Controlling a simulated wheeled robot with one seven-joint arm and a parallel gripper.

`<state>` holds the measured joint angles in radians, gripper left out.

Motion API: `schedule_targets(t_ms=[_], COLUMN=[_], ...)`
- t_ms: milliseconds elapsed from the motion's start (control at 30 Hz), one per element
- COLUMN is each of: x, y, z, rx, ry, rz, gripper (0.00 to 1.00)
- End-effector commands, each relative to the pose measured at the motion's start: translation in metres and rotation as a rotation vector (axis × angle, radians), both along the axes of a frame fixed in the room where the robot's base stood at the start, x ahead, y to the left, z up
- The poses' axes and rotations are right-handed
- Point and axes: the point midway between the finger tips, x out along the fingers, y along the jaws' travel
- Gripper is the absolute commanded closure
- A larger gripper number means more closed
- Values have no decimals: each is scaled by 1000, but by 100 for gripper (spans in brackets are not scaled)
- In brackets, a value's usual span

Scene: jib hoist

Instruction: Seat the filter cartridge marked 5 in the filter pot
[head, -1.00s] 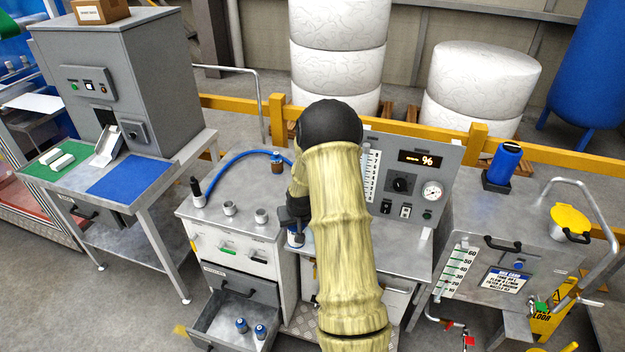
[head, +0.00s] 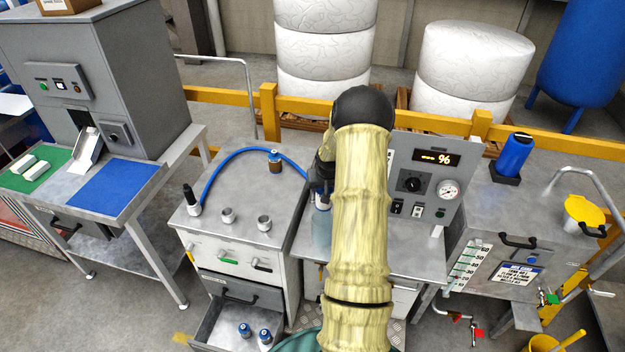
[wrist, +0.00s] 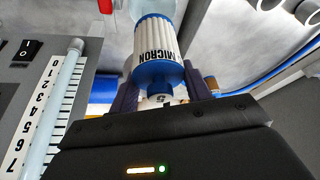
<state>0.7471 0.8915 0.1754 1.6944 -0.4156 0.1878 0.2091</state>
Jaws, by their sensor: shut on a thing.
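My gripper (head: 322,190) is shut on a filter cartridge, which is white and pleated with blue ends. In the wrist view the cartridge (wrist: 158,52) shows the word MICRON, and a 5 is on the small end between the fingers (wrist: 160,95). In the head view the cartridge is partly hidden by my gripper and arm. A pale, see-through filter pot (head: 320,234) stands on the bench just below the gripper, partly behind my arm. The far end of the cartridge is close to the pot; I cannot tell whether it is inside.
Two more blue-topped cartridges (head: 244,329) lie in the open drawer (head: 215,335). A panel with gauge and dial (head: 425,182) rises right of my arm. A blue hose (head: 245,152) curves over the cabinet top, near a brown-and-blue bottle (head: 274,158) and two metal fittings (head: 228,215).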

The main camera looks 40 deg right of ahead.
Motion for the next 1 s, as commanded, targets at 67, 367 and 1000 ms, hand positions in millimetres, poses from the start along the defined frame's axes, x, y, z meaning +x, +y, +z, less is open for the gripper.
schedule_targets(t_ms=[67,367,1000], x=[0,5,3], y=[-1,7,4], z=[0,0,-54], rx=[-1,0,-1], ry=[0,0,1], rz=[0,14,8], gripper=[75,75,75])
